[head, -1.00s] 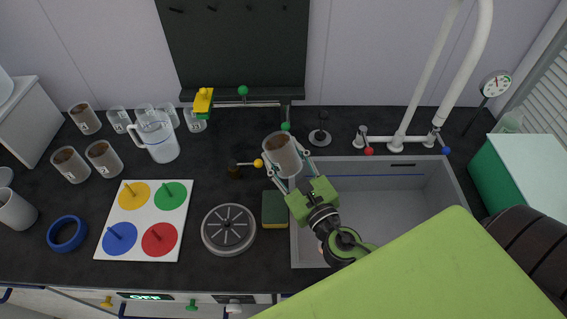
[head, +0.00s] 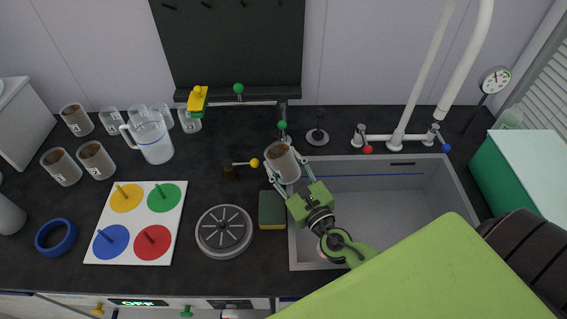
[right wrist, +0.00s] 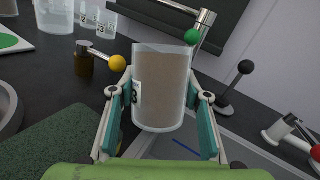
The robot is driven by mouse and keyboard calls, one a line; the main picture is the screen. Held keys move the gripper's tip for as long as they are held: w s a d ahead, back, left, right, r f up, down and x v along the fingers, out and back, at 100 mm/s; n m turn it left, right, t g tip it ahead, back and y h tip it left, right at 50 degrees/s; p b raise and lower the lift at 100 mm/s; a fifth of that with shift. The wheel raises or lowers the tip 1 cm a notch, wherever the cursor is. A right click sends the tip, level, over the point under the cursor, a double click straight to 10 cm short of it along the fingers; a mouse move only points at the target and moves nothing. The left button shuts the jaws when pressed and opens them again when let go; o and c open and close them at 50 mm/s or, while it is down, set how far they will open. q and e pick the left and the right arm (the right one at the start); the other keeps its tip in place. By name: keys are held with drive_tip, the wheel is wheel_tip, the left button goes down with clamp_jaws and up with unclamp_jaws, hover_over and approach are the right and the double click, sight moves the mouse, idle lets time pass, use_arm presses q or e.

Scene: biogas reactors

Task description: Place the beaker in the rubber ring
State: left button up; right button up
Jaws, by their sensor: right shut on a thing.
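My right gripper (head: 291,178) is shut on a beaker (head: 282,163) with brown contents, near the back left corner of the sink. In the right wrist view the beaker (right wrist: 163,88) stands upright between the two fingers, with a dark number label partly visible on its left side. The blue rubber ring (head: 56,237) lies flat and empty on the dark counter at the far left, beside the coloured board. My left gripper is not in view.
A white board with coloured discs and pegs (head: 137,223), a round grey plate (head: 224,231) and a sponge (head: 272,209) lie between the ring and the sink (head: 380,219). Other brown beakers (head: 61,167) and a jug (head: 151,139) stand at the back left. A tap with a yellow-ended lever (head: 240,163) is near.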

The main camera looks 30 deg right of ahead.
drive_tip(key=o, duration=0.8)
drive_tip(key=shift+f, duration=0.2)
drive_tip(key=o, duration=0.4)
drive_tip(key=shift+c, duration=0.2)
drive_tip(key=shift+r, duration=0.15)
